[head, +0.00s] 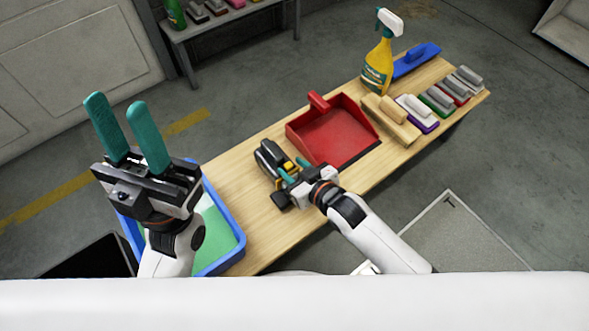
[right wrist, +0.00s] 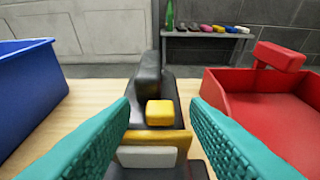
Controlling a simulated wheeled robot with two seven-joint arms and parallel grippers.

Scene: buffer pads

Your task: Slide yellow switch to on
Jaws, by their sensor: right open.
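A dark grey and black tool (head: 270,160) with yellow parts sits on the wooden table, left of the red dustpan. In the right wrist view its yellow switch (right wrist: 160,113) stands up near the centre, in front of the black handle (right wrist: 152,72). My right gripper (head: 292,172) is at the tool. Its teal fingers are open, one on each side of the yellow switch in the right wrist view (right wrist: 160,130); I cannot tell whether they touch the tool. My left gripper (head: 122,128) is raised at the left, its two fingers apart and empty.
The red dustpan (head: 330,135) lies just right of the tool. A blue bin (head: 238,240) stands at the table's left end. A yellow spray bottle (head: 378,68), a blue float (head: 416,60) and several pads with handles (head: 437,101) stand at the far right.

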